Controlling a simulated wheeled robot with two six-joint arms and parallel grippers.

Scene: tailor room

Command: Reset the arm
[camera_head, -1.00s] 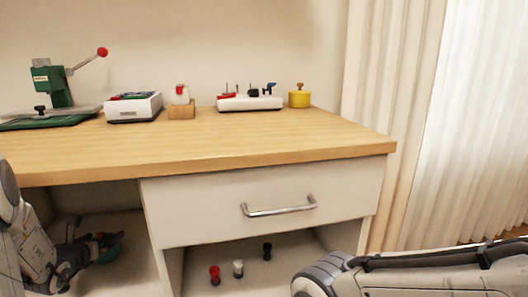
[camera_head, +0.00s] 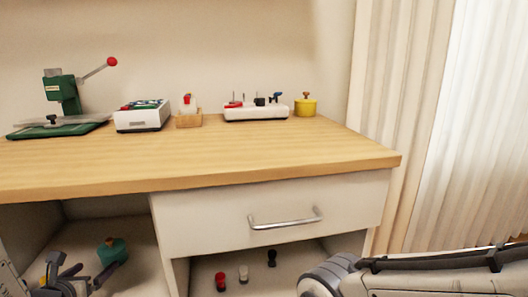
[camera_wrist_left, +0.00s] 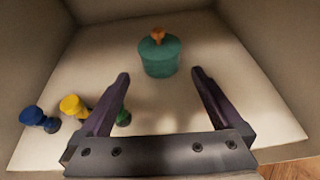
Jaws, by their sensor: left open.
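My left gripper (camera_head: 80,264) is low at the lower left of the head view, by the open left compartment under the table. In the left wrist view its two dark fingers (camera_wrist_left: 160,85) are spread with nothing between them. A teal pot with an orange knob (camera_wrist_left: 160,60) stands upright on the compartment floor beyond the fingertips, apart from them. The same teal pot (camera_head: 112,252) shows in the head view. My right arm crosses the lower right of the head view, and its gripper is out of view.
A blue piece (camera_wrist_left: 34,116) and a yellow piece (camera_wrist_left: 73,106) lie left of the fingers; a green one is partly hidden. The compartment walls are close. Above are the wooden tabletop (camera_head: 210,160) and closed drawer (camera_head: 215,222). Small pieces, including a red one (camera_head: 220,282), stand below the drawer.

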